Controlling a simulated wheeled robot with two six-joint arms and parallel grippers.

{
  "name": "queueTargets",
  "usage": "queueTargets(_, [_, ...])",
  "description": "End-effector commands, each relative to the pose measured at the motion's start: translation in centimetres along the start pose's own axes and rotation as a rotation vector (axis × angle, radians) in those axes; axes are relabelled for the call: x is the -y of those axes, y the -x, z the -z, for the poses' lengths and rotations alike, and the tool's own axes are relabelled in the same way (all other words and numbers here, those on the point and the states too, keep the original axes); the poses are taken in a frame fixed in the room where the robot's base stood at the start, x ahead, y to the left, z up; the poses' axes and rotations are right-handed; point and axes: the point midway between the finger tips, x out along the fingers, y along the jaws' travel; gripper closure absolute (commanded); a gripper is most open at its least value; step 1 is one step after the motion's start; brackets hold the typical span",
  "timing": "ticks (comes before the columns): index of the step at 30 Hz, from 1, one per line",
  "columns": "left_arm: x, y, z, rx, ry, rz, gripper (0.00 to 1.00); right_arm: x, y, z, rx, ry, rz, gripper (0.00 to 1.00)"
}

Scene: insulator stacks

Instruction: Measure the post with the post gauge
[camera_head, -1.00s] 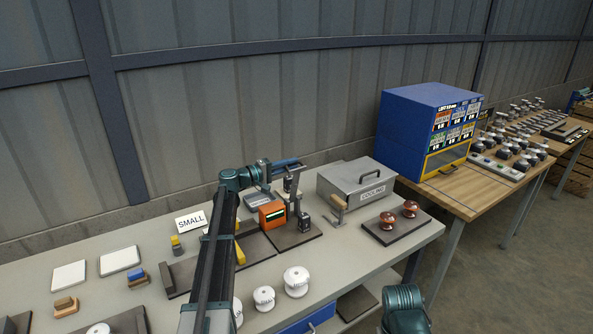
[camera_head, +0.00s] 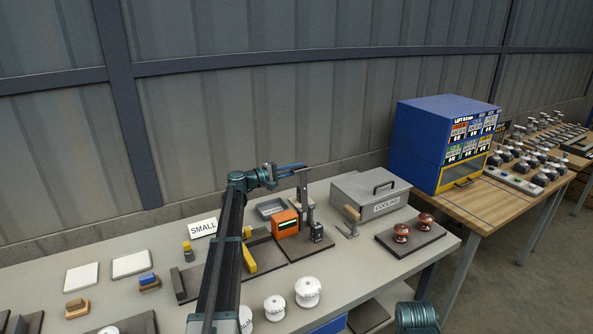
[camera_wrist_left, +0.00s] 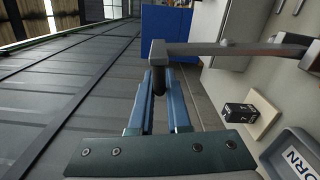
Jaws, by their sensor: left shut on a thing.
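The post gauge looks to be the orange box with a green display (camera_head: 286,223) on a dark base plate, with a grey upright (camera_head: 304,190) beside it. My left gripper (camera_head: 291,169) is above the gauge, at the top of the upright. In the left wrist view, its blue fingers (camera_wrist_left: 160,100) are shut on a dark grey handle (camera_wrist_left: 158,68), from which a long grey bar (camera_wrist_left: 225,48) runs right. A small black block (camera_head: 316,232) stands by the foot of the upright. I cannot tell which part is the post being measured. My right gripper is out of view.
A grey lidded box marked COOLING (camera_head: 370,193) and a dark plate (camera_head: 412,240) with two red-brown insulators are to the right. White insulators (camera_head: 307,291) stand in front. A small grey tray (camera_head: 271,207) lies behind the gauge. A blue cabinet (camera_head: 420,140) stands beyond.

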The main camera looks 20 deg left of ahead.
Motion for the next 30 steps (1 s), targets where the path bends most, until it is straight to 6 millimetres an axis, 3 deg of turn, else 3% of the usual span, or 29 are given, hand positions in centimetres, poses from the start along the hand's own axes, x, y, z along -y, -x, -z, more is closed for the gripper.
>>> queueTargets(6, [0.1,0.1,-0.1,0.001,-0.002,0.004,1.00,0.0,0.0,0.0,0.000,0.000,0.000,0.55])
queueTargets(7, [0.1,0.1,-0.1,0.001,-0.002,0.004,0.81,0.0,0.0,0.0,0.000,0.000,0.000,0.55])
queueTargets(12, [0.1,0.0,0.0,0.000,-0.001,0.002,0.55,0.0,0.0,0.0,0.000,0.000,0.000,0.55])
queueTargets(23, [0.0,0.7,0.0,-0.002,-0.001,0.001,0.55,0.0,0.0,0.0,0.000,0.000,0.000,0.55])
queueTargets(30, [0.1,5.2,-0.1,-0.003,-0.001,0.001,0.55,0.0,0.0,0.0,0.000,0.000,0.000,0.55])
